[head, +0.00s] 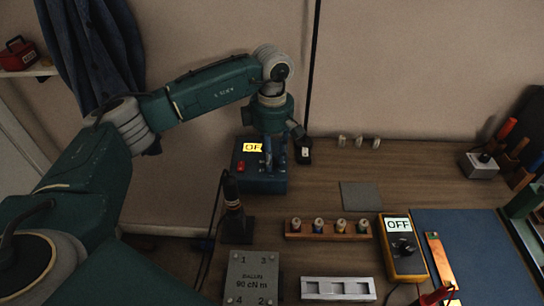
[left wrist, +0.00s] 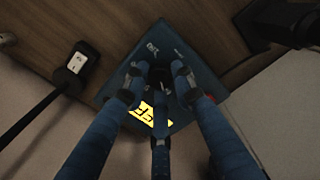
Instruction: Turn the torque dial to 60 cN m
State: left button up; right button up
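A teal box (head: 262,183) with a lit yellow display (head: 253,147) and a red button (head: 241,166) stands at the back of the bench. The visible part of its display reads "OF"; the rest is hidden by my gripper. In the left wrist view a dark knob (left wrist: 160,76) shows on the box's face (left wrist: 187,55). My left gripper (head: 272,160) is over the box, with its three fingers spread around the knob (left wrist: 158,82). Its fingertips look apart from the knob, though contact is hard to judge. My right gripper is out of view.
A yellow meter (head: 407,262) reading "OFF" stands at the right beside a blue mat (head: 470,245). A spool rack (head: 327,236), a black-based tool (head: 236,228) and a plate marked "90 cN m" (head: 252,281) stand in front of the box. A grey pad (head: 361,196) lies right.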

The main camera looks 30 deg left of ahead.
pick_arm(q)
jog(key=o, duration=0.4)
jog(key=shift+r, duration=0.1)
notch_tip(320, 180, up, 12)
dwell(0.3)
jog(key=shift+r, duration=0.1)
dwell(0.3)
